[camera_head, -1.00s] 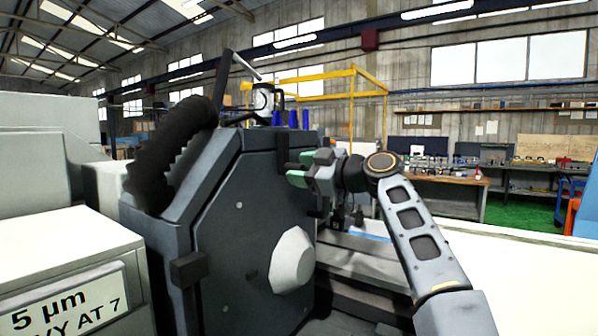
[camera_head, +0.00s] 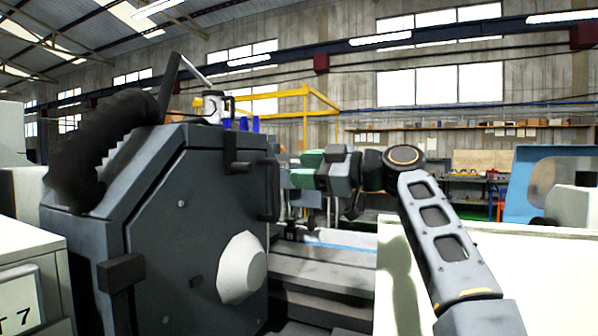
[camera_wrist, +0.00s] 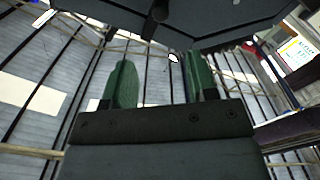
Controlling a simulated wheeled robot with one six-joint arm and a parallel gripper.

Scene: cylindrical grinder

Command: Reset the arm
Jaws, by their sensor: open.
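My gripper (camera_head: 300,168) is in the upper middle of the head view, just right of the grinder's dark grey head (camera_head: 190,215). Its green fingers point left, and part of them is hidden behind the grinder's edge and handle. In the wrist view my gripper (camera_wrist: 158,85) shows two green fingers standing apart with nothing between them. Roof windows and beams show beyond them. My arm reaches up from the lower right.
The grinder's bed (camera_head: 325,270) lies below my gripper. A pale panel (camera_head: 480,270) stands at the right. A blue-framed machine (camera_head: 530,180) is at the far right. A yellow frame (camera_head: 305,100) and a workbench (camera_head: 465,188) are behind.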

